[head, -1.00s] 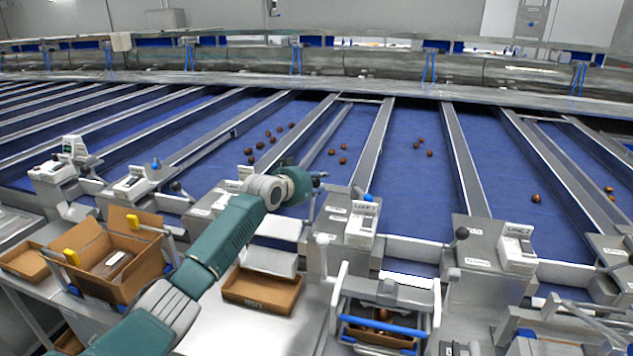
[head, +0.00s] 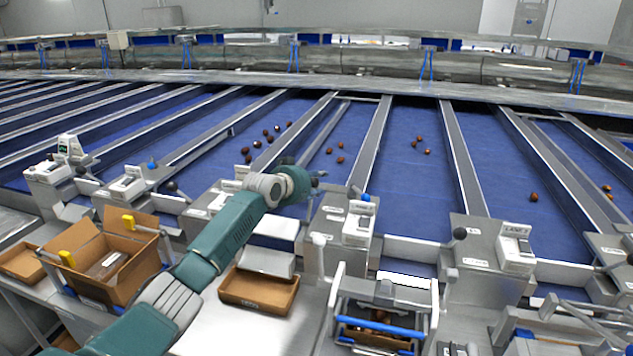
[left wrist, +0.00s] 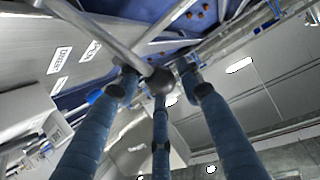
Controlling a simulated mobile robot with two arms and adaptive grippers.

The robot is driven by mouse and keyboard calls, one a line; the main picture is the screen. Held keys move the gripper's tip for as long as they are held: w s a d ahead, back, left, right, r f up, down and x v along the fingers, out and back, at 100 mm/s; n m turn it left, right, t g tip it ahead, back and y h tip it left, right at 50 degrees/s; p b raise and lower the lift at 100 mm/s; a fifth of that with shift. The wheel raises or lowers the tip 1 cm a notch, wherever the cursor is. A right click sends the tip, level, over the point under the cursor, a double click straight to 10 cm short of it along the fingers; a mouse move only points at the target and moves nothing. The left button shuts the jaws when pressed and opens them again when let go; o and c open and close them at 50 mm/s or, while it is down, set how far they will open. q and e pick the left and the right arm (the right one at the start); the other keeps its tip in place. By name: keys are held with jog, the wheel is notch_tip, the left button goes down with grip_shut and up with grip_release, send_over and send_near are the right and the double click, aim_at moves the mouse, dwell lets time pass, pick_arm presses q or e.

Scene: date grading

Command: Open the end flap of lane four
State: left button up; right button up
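My left gripper (head: 318,180) is over the near end of a blue lane, left of the control box marked LANE 3 (head: 360,222). By position this lane seems to be lane four; its own label cannot be read. In the left wrist view, the spread blue fingers of the left gripper (left wrist: 158,85) stand around a dark ball knob (left wrist: 160,81) on a metal lever rod (left wrist: 110,38). Gaps seem to show between the side fingertips and the knob, and no firm grip is visible. A pale end panel (head: 275,227) shows below the wrist. My right gripper is not in view.
A cardboard tray (head: 258,292) sits below the lane end. An open carton (head: 105,262) stands at left. A blue-barred holder (head: 380,330) is at front centre. Another knob (head: 459,233) stands near the LANE 2 box (head: 515,250). Dates (head: 268,134) lie on the belts.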

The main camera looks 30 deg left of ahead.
pick_arm(q)
jog(key=shift+a+f, duration=0.35)
jog(key=shift+f, duration=0.1)
jog(key=shift+s, duration=0.2)
jog(key=shift+s+r, duration=0.15)
jog(key=shift+s, duration=0.15)
jog(key=v, duration=1.1)
jog(key=shift+d+r, duration=0.3)
jog(key=shift+d, duration=0.05)
jog(key=shift+w, duration=0.1)
